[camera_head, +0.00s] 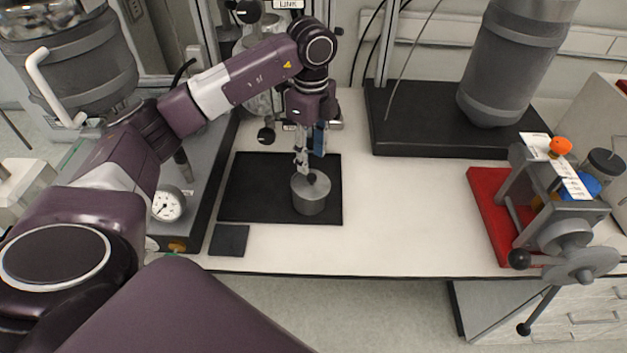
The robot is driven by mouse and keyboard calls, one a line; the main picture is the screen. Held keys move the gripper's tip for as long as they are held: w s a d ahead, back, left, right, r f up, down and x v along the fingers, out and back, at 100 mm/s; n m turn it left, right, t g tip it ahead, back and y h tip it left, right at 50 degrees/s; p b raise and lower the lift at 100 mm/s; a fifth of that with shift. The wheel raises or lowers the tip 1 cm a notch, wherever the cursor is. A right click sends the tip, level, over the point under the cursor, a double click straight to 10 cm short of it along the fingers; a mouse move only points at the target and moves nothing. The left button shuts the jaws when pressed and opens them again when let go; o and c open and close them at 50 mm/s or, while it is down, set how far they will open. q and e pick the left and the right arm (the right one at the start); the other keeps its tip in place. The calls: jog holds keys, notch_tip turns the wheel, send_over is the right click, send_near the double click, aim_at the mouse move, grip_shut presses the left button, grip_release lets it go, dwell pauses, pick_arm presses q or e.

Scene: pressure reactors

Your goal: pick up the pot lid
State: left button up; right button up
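A small grey metal pot (310,204) stands upright on a black mat (250,185). Its flat grey lid (301,184) is on top, with a small dark knob (312,178) in the middle. My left gripper (302,170) points down from above, its fingertips at or just behind the knob. Whether the fingers touch the knob, and how far apart they are, is too small to tell. My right gripper is not in view.
A small dark square pad (229,240) lies near the front edge. A pressure gauge (167,204) and a reactor (75,65) stand left. A grey cylinder (515,65) on a black base and a red-based clamp device (500,225) stand right. The white bench (400,215) between is clear.

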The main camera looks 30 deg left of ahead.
aim_at(312, 176)
pick_arm(q)
notch_tip(312, 176, down, 6)
jog(key=shift+d+r+p, duration=0.1)
jog(key=shift+r+p, duration=0.1)
jog(key=shift+p, duration=0.65)
jog(key=shift+f, duration=0.55)
grip_shut()
